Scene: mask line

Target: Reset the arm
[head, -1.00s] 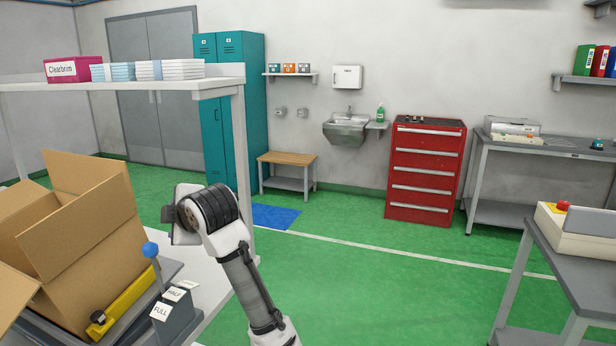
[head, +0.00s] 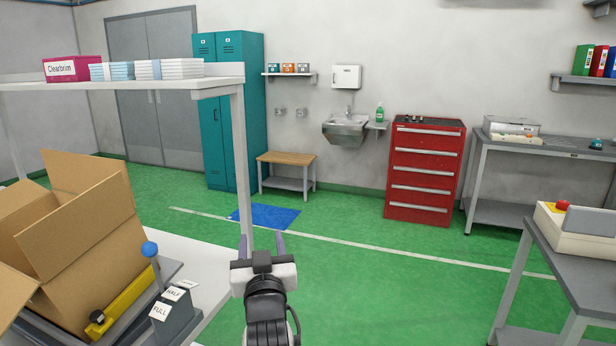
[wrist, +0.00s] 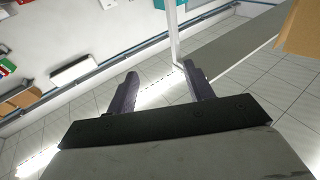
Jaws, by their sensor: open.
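My gripper (head: 262,246) is at the lower middle of the head view, to the right of the workbench's edge and over the green floor. Its two dark fingers stand apart with nothing between them. In the wrist view the fingers (wrist: 160,88) are also apart and empty. Beyond them the wrist view shows a tilted scene with a tiled surface, a bright light strip and part of a cardboard-coloured box at the upper right.
An open cardboard box (head: 80,235) stands on the bench at the left, beside a lever with a blue knob (head: 150,249). A shelf (head: 140,83) with boxes rises behind. A grey table (head: 580,255) is at the right. The floor (head: 400,270) between is clear.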

